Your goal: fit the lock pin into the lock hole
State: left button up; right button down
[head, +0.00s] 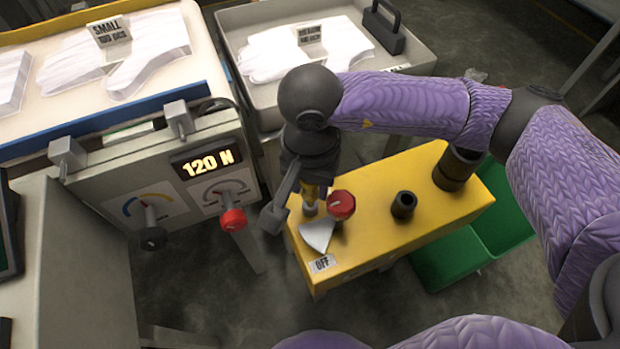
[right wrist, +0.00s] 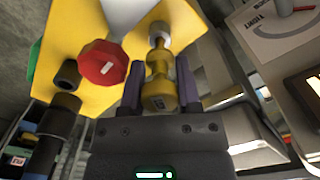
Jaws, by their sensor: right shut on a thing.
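My right gripper (head: 308,188) points down over the left part of a yellow box (head: 370,220). It is shut on a brass-yellow lock pin (right wrist: 159,82), which shows between its two fingers in the right wrist view. The pin's far end is at or close to a pale metal collar (head: 311,208) on the box top, also seen in the right wrist view (right wrist: 157,38). The pin hides the opening, so I cannot tell whether its tip is inside the lock hole. My left gripper is not in view.
A red knob (head: 341,205) and a pale metal plate (head: 317,236) are close beside the pin. A black open cylinder (head: 404,205) stands farther right on the box. A grey panel (head: 205,150) reading 120 N stands left. A green bin (head: 450,262) is at lower right.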

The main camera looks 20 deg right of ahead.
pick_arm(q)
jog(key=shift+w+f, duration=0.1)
pick_arm(e)
jog(key=shift+f, duration=0.1)
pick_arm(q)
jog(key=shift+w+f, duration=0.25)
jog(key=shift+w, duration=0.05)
pick_arm(e)
jog(key=shift+f, duration=0.25)
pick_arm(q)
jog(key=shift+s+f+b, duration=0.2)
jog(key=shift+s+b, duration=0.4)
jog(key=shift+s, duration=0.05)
pick_arm(e)
jog(key=shift+f, duration=0.5)
